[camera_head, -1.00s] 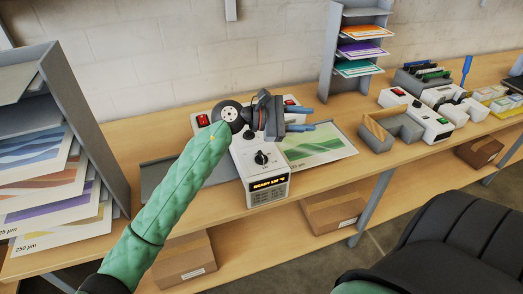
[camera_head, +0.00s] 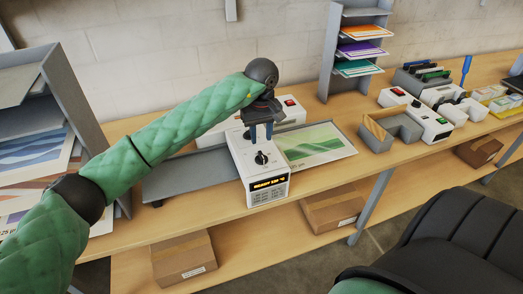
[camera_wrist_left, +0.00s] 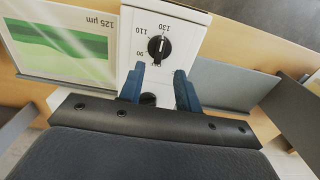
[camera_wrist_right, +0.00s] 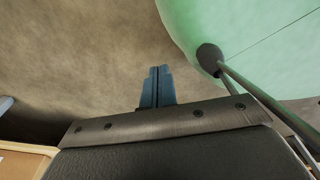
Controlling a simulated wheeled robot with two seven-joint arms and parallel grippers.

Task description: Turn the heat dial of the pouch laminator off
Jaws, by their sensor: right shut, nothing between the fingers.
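The pouch laminator (camera_head: 247,172) is a white unit with a lit amber display (camera_head: 268,183) on its front. Its black heat dial (camera_head: 261,158) sits on top; in the left wrist view the dial (camera_wrist_left: 159,47) has 90, 110 and 130 marked around it. My left gripper (camera_head: 261,134) points down over the laminator, behind the heat dial in the head view. Its blue fingers (camera_wrist_left: 161,80) are apart and empty, short of the dial. A second black knob (camera_wrist_left: 148,99) shows between the fingers, partly hidden by the gripper. My right gripper (camera_wrist_right: 158,72) is shut and empty, outside the head view.
A green-printed sheet (camera_head: 318,143) lies right of the laminator, and a grey tray (camera_head: 187,178) lies to its left. A grey sorter (camera_head: 78,105) stands at the left. A wooden-faced grey holder (camera_head: 388,135) and a white device (camera_head: 427,122) stand farther right.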

